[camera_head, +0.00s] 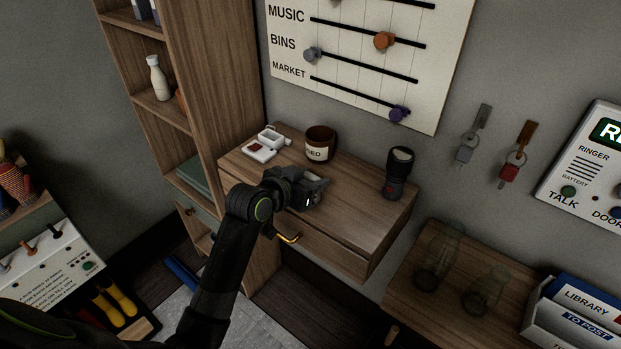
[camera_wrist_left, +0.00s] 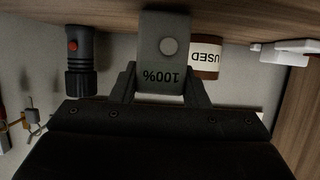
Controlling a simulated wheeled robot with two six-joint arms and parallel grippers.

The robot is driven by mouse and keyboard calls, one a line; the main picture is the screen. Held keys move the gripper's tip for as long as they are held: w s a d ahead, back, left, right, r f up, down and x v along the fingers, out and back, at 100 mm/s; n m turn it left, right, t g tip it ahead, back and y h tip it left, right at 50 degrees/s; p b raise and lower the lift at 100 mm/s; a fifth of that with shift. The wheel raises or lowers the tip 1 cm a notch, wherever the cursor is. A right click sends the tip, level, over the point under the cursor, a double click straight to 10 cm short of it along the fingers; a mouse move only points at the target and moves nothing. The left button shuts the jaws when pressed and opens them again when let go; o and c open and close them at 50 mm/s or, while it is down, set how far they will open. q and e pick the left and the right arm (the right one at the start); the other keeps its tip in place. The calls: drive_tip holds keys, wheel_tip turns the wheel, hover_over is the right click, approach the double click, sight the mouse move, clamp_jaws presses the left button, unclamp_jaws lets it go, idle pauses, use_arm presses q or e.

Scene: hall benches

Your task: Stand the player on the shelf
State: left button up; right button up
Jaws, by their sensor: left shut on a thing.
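The player (camera_wrist_left: 163,60) is a grey block with a round light button and "100%" on its face. In the left wrist view it is between the fingers of my left gripper (camera_wrist_left: 160,88), which is shut on it. In the head view my left gripper (camera_head: 304,196) is over the front part of the wooden wall shelf (camera_head: 355,218), and the player (camera_head: 312,190) is partly hidden by it. The player looks roughly upright, its text aligned with the mug's label. I cannot tell whether its base touches the shelf. My right gripper is not in view.
A brown mug labelled "USED" (camera_head: 320,144) and a white case (camera_head: 262,148) stand behind and left on the shelf. A black torch (camera_head: 398,172) stands at the right. Bare wood lies between mug and torch. A tall wooden bookcase (camera_head: 212,80) rises at the left.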

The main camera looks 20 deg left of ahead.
use_arm(q)
drive_tip(key=shift+f, duration=0.15)
drive_tip(key=o, duration=1.1)
drive_tip(key=shift+c, duration=0.2)
drive_tip(key=shift+r, duration=0.25)
drive_tip(key=v, duration=1.2)
drive_tip(key=shift+f, duration=0.15)
